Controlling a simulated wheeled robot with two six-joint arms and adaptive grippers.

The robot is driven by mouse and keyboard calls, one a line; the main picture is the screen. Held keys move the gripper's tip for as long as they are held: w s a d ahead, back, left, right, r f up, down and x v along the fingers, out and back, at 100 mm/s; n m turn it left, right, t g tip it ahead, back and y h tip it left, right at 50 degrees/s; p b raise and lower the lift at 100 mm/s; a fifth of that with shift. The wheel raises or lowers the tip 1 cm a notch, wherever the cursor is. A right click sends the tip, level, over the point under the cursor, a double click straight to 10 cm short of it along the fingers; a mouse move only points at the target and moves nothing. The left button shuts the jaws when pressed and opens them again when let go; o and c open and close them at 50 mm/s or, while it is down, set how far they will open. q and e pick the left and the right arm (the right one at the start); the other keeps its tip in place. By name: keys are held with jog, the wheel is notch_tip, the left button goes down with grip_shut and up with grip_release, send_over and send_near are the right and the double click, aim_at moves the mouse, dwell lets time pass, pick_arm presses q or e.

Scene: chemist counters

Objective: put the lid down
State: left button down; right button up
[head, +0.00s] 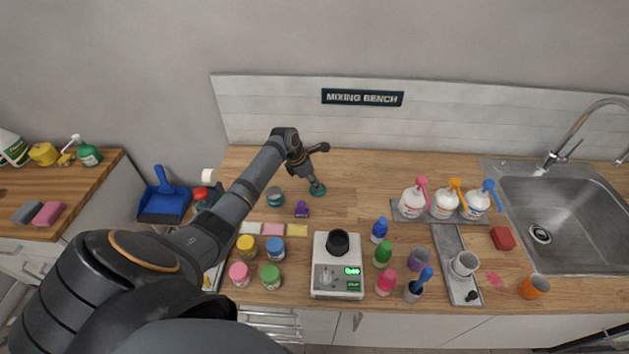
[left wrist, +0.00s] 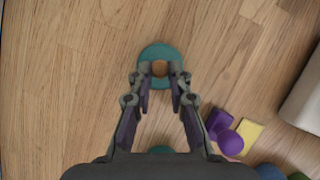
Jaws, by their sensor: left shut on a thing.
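The lid is a teal disc (head: 318,191) at the back middle of the wooden bench. In the left wrist view the teal lid (left wrist: 147,53) has a round tan knob in its centre. My left gripper (head: 314,184) points down at it, and its fingertips (left wrist: 160,80) are shut on the knob. The lid is level and close to the bench; I cannot tell whether it touches. A teal jar (head: 275,197) stands left of it, and a teal edge shows low between the fingers in the left wrist view (left wrist: 160,149). My right gripper is not in view.
A purple object (head: 302,209) lies just in front of the lid. A scale (head: 338,281) with a black cup (head: 338,242), small coloured jars and bottles stand along the front. White pump bottles (head: 444,204) stand right. Bare wood surrounds the lid's back and right.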

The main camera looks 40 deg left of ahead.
pick_arm(q)
jog(key=shift+f, duration=0.2)
jog(key=c, duration=1.3)
grip_release()
jog(key=shift+f, duration=0.15)
jog(key=shift+o, duration=0.2)
jog(key=b+v, duration=0.2)
jog(key=v, duration=1)
jog(key=shift+r, duration=0.2)
